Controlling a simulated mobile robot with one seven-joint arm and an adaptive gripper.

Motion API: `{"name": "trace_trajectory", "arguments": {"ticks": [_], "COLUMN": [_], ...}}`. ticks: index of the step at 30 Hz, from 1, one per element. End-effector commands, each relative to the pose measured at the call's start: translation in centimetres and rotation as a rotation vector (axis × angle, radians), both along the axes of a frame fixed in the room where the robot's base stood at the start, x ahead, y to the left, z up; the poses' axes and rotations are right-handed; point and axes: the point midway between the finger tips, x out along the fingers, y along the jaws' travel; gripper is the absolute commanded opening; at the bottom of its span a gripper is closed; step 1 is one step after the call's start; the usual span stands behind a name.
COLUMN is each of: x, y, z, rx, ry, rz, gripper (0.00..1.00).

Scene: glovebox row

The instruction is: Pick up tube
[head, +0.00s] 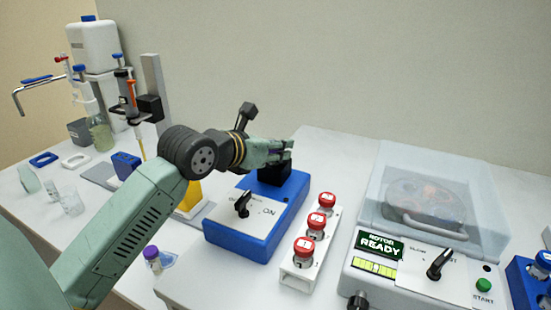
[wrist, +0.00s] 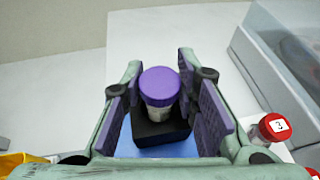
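The tube (wrist: 160,92) has a purple cap and a pale body, and stands upright in a black holder (wrist: 158,130) on a blue mixer. In the head view the blue mixer (head: 240,238) has a dial and an ON mark; the tube there is hidden or too small to tell behind my gripper (head: 284,150). In the wrist view my gripper (wrist: 158,78) is open, with one purple pad on each side of the tube. Gaps show between the pads and the cap.
A rack of red-capped vials (head: 313,222) stands right of the mixer. Beyond it is a clear-lidded centrifuge (head: 425,200) with a READY display. Another purple-capped tube (head: 152,256) stands at lower left. Bottles and a pipette stand (head: 150,75) are at the back left.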

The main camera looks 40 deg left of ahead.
Motion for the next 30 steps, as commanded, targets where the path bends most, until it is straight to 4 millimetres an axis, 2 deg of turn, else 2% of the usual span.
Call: {"name": "trace_trajectory", "arguments": {"ticks": [9,17,20,30], "x": [0.0,0.0,0.0,0.0], "y": [0.0,0.0,0.0,0.0], "z": [0.0,0.5,1.9,8.4], "rx": [0.000,0.002,0.004,0.002], "ry": [0.000,-0.001,-0.001,0.000], "rz": [0.000,0.000,0.001,0.000], "gripper": [0.03,0.01,0.01,0.01]}}
